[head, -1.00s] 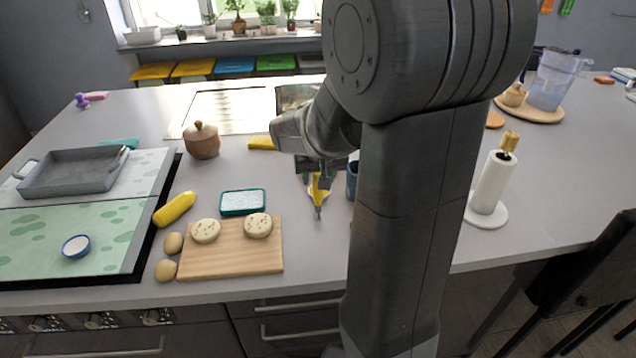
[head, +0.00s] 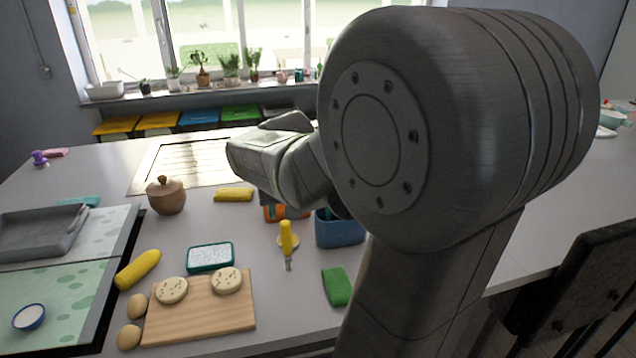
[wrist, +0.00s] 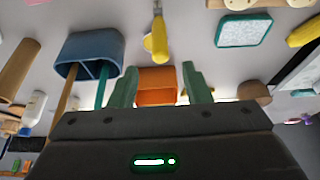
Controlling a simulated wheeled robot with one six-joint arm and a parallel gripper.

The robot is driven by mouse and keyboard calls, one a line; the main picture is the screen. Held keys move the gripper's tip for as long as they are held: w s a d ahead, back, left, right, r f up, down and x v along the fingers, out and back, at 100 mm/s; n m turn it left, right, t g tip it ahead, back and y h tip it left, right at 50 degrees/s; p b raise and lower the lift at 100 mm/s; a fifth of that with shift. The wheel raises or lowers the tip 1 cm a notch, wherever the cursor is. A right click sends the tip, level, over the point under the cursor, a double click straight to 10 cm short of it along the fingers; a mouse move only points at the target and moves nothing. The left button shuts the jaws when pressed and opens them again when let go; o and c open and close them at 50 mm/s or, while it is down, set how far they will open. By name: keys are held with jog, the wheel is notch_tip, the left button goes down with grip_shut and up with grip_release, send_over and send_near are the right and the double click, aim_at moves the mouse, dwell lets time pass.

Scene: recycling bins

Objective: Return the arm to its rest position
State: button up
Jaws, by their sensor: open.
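My gripper shows in the wrist view (wrist: 160,84), where its two fingers stand wide apart with nothing held between them. An orange container (wrist: 156,98) shows beyond the gap between the fingers. In the head view my arm is bent and raised, filling the middle and right. The gripper itself is hidden there behind my arm. A yellow-handled tool (head: 286,238) is on the counter below my forearm, apart from it. It also shows in the wrist view (wrist: 159,35).
A blue container (head: 340,230) and a green sponge (head: 337,287) sit close to my arm. A cutting board (head: 205,315) with two round pieces, a lidded pot (head: 166,196) and a corn cob (head: 138,269) are to the left. A dark chair (head: 560,270) stands at right.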

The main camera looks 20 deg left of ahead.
aim_at(286, 224)
jog(key=x, duration=1.2)
jog(key=shift+s+f, duration=0.1)
jog(key=shift+f, duration=0.05)
jog(key=shift+r, duration=1.05)
